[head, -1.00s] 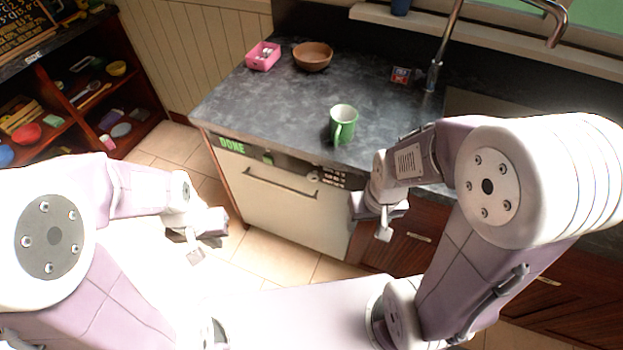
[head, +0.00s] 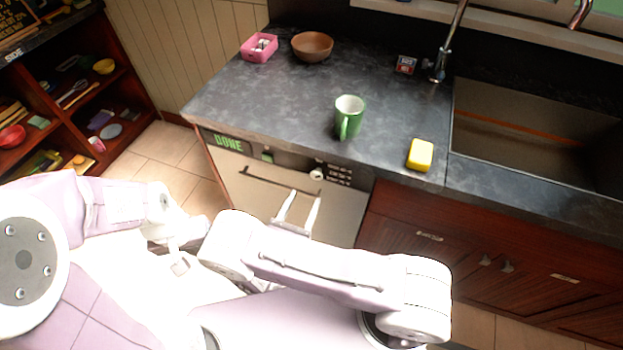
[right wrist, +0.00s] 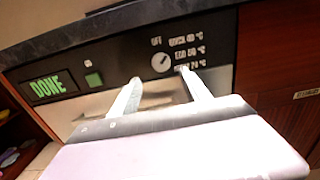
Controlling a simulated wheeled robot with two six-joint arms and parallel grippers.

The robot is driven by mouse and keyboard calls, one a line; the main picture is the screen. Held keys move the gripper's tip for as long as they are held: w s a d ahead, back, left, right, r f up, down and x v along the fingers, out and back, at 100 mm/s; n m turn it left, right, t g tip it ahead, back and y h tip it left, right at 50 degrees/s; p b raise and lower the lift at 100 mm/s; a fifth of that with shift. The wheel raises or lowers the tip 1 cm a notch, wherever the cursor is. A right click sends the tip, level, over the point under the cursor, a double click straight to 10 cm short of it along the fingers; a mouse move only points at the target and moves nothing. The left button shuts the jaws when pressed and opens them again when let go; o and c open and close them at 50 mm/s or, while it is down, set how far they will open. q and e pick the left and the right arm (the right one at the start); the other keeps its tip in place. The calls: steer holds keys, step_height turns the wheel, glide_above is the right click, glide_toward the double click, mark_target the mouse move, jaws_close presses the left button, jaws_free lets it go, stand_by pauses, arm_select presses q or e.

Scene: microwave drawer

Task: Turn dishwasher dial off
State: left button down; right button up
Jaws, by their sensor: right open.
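The dishwasher (head: 262,195) has a pale front under the counter. Its dark top panel has a green DONE display (head: 229,143), a green button (head: 267,157) and a round white dial (head: 317,174). In the right wrist view the dial (right wrist: 161,62) has OFF printed above it and temperature labels to its right; its pointer slants up to the right. My right gripper (head: 299,193) is open and empty, just below the dial. In the right wrist view its fingertips (right wrist: 158,75) are spread, pointing at the panel near the dial. My left gripper (head: 188,250) is at the lower left, away from the dishwasher; its jaws are unclear.
The counter above holds a green mug (head: 347,118), a yellow sponge (head: 420,155), a brown bowl (head: 312,47) and a pink container (head: 259,48). A sink (head: 535,135) is at the right. An open shelf (head: 75,110) stands at the left. The counter edge overhangs the panel.

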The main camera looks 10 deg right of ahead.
mark_target(316, 178)
steer(key=x, duration=0.9)
steer(key=shift+d+p, duration=0.1)
steer(key=shift+p, duration=0.2)
jaws_close()
steer(key=n, duration=0.4)
steer(key=shift+n, duration=0.3)
steer(key=shift+s+n+p, duration=0.1)
steer(key=shift+n+p, duration=0.25)
steer(key=shift+n, duration=1.95)
